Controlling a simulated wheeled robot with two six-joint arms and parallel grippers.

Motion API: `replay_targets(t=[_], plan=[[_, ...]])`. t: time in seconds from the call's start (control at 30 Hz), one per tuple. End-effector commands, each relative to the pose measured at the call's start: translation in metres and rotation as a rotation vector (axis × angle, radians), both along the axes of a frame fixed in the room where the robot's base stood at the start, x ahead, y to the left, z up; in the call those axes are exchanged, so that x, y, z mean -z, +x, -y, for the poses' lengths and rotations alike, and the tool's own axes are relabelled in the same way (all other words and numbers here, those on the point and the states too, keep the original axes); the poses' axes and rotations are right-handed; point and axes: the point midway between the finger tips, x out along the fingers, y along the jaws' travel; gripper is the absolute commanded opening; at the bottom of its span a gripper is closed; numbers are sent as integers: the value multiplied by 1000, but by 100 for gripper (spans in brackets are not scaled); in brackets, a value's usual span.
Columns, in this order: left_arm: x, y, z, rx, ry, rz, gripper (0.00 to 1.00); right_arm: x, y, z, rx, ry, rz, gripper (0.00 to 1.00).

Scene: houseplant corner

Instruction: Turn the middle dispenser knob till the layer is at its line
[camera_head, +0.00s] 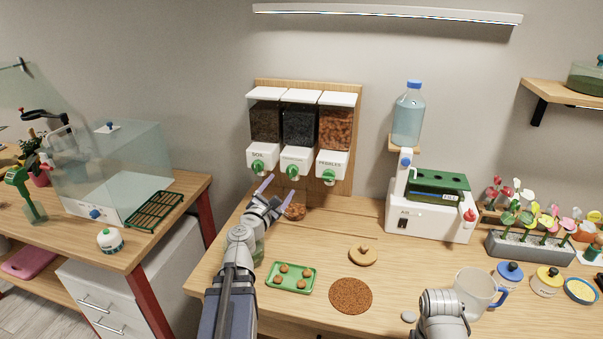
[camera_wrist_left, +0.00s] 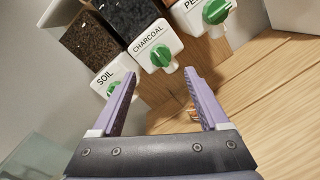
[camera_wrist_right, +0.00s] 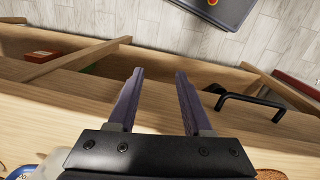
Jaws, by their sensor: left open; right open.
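The middle dispenser (camera_head: 299,122) holds dark charcoal, and its white front reads CHARCOAL in the left wrist view (camera_wrist_left: 152,47). Its green knob (camera_head: 292,172) also shows in the left wrist view (camera_wrist_left: 161,56). My left gripper (camera_head: 278,190) is open and empty, just below and in front of that knob; in the left wrist view (camera_wrist_left: 160,73) the knob appears beyond and between the fingertips, seemingly apart from them. A greenish glass vessel (camera_head: 259,247) is mostly hidden behind my left arm; no layer or line can be made out. My right gripper (camera_wrist_right: 160,78) is open and empty.
The soil dispenser (camera_head: 264,123) and pebbles dispenser (camera_head: 336,127) flank the middle one closely. A small bowl of brown pieces (camera_head: 295,211) stands below.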

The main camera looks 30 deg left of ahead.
Motion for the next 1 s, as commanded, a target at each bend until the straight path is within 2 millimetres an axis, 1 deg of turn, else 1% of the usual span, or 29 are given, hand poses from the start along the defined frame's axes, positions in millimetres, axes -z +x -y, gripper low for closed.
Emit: replay_targets(t=[0.17,0.27,0.6,0.7,1.0], plan=[[0,7,-1,2,3,-1,78,0,0,0,0,0,0,50],[0,17,-2,3,4,-1,78,0,0,0,0,0,0,50],[0,68,-9,5,5,-2,78,0,0,0,0,0,0,50],[0,76,-10,5,6,-2,78,0,0,0,0,0,0,50],[0,78,-10,4,6,-1,77,0,0,0,0,0,0,50]])
